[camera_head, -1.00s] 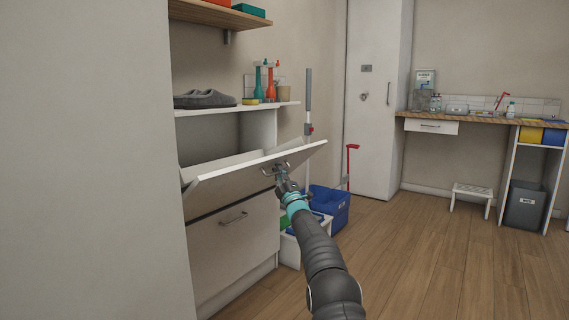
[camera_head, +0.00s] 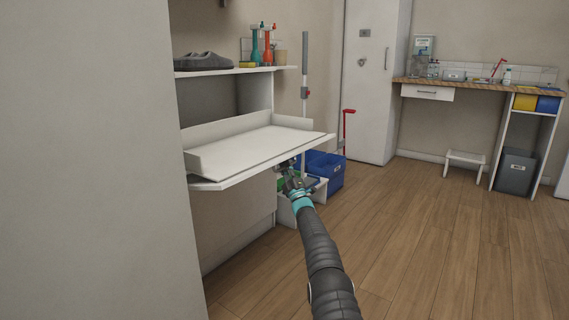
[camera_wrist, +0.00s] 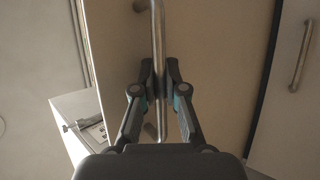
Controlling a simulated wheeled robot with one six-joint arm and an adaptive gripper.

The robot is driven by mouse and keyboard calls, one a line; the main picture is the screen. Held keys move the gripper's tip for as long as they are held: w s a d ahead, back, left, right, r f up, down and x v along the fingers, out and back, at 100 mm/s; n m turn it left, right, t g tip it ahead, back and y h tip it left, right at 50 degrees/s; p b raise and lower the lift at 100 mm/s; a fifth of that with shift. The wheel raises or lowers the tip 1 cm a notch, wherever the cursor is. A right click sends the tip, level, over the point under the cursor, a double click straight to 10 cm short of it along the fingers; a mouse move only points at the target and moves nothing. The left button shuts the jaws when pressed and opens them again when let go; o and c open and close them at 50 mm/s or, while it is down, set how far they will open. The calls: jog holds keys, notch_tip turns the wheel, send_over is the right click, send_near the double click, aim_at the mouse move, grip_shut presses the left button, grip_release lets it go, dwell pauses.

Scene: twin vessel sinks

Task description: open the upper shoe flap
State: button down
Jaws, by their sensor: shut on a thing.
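The upper shoe flap (camera_head: 255,154) of the white cabinet is swung far down and lies close to level, with its inner side facing up in the head view. In the wrist view its outer face (camera_wrist: 215,60) fills the middle, with a metal bar handle (camera_wrist: 158,40) on it. My gripper (camera_wrist: 159,84) is shut on this handle, one finger on each side of the bar. In the head view my gripper (camera_head: 291,180) is under the flap's front edge, and the handle is hidden there.
The lower flap (camera_head: 235,215) is shut below, its handle (camera_wrist: 302,57) visible in the wrist view. A blue bin (camera_head: 326,172) stands beside the cabinet, just beyond my gripper. Grey shoes (camera_head: 204,62) and spray bottles (camera_head: 267,45) stand on the cabinet top. The floor (camera_head: 430,235) at right is clear.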

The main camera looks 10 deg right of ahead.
jog(key=shift+a, duration=0.2)
jog(key=c, duration=1.2)
grip_release()
jog(key=shift+a, duration=0.1)
jog(key=shift+d, duration=0.2)
jog(key=shift+d, duration=0.2)
jog(key=shift+s, duration=0.1)
jog(key=v, duration=1.2)
